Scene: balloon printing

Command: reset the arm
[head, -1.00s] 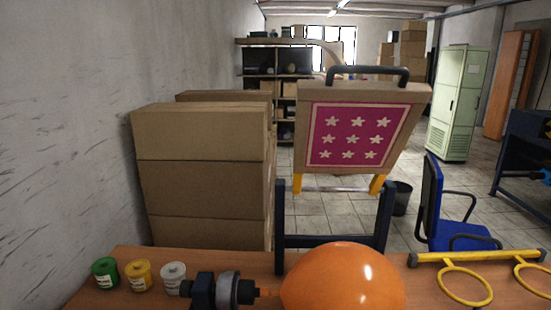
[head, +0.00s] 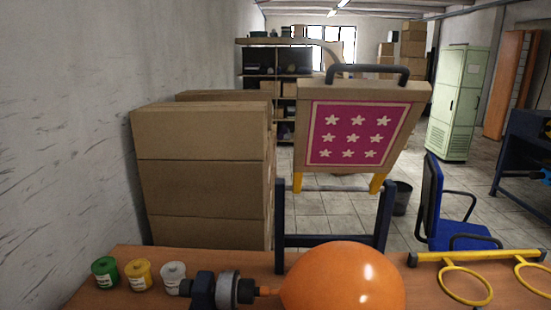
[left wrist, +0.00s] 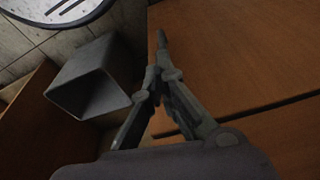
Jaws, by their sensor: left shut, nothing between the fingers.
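My left gripper (left wrist: 159,72) shows in the left wrist view. Its fingers are together and nothing is between them. It is over or beside brown wooden panels, and I cannot tell how far off they are. Neither gripper shows in the head view. There, an orange balloon (head: 342,278) sits at the nozzle of a dark inflating device (head: 215,289) on the table. A hinged printing screen (head: 348,136) with white stars on magenta is raised above the balloon, on a dark frame (head: 281,228).
Green (head: 105,271), yellow (head: 138,274) and white (head: 173,276) paint jars stand on the wooden table (head: 130,296) at left. A yellow ring rack (head: 476,257) is at right. Stacked boxes (head: 200,188) stand behind. A grey square bin (left wrist: 90,82) is beside the gripper.

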